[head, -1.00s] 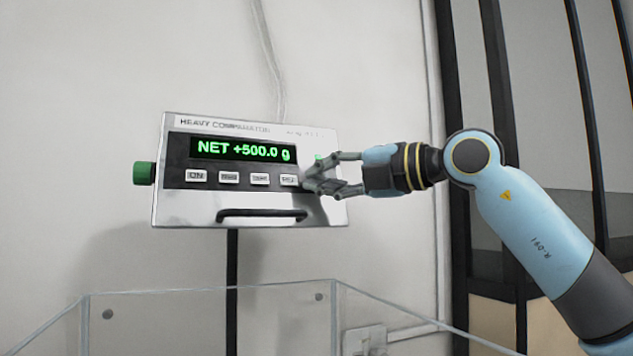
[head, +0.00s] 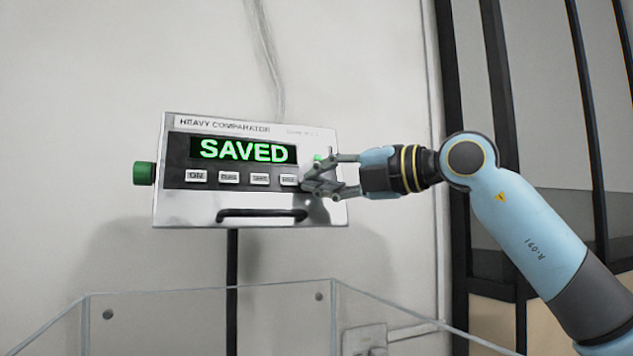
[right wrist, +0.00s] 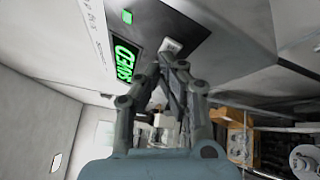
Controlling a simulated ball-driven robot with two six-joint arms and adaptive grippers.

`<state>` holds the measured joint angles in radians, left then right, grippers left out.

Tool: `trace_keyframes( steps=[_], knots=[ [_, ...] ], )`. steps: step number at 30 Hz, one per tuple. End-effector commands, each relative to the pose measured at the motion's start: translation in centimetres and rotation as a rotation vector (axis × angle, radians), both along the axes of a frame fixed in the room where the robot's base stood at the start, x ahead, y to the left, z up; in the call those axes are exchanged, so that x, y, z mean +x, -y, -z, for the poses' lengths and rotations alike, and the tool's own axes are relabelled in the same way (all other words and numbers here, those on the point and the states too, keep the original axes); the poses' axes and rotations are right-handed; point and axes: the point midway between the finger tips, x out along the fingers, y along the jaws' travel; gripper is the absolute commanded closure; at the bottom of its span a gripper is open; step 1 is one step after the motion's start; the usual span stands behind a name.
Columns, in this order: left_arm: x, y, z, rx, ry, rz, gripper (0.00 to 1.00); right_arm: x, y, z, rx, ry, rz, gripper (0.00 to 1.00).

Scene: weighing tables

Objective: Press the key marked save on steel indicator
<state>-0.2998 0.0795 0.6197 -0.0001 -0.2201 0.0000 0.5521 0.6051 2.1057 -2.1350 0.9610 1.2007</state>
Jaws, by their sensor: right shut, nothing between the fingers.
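The steel indicator (head: 260,216), labelled HEAVY COMPARATOR, stands on a dark post. Its display (head: 243,150) reads SAVED in green; the lit display (right wrist: 122,62) also shows in the right wrist view. Below it is a row of keys, ON at the left. The rightmost key (head: 289,180) is partly covered by my right gripper (head: 306,183), and its marking is too small to read. In the right wrist view, the fingertips (right wrist: 172,64) are together just by a pale key (right wrist: 170,46). I cannot tell whether they touch it. My right gripper is shut and empty. My left gripper is out of view.
A green knob (head: 143,173) sticks out on the indicator's left side, and a dark handle (head: 262,213) runs along its lower front. A clear-walled enclosure (head: 210,312) stands below in front. A wall socket (head: 364,340) is at the lower right.

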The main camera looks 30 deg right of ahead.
Motion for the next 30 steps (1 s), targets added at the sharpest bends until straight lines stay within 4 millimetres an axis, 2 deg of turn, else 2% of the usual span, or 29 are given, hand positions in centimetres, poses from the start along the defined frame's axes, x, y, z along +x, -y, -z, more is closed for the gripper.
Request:
trace_keyframes(
  steps=[10,20,30],
  knots=[
    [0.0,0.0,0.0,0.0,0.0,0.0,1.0,-1.4,-0.1,-0.4,-0.002,0.0,0.0,1.0],
    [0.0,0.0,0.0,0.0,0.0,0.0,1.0,-1.6,-0.1,-0.4,-0.001,0.001,0.0,1.0],
    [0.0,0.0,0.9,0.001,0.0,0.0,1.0,-4.5,-0.2,-1.1,-0.005,0.003,0.001,1.0]
  ],
)
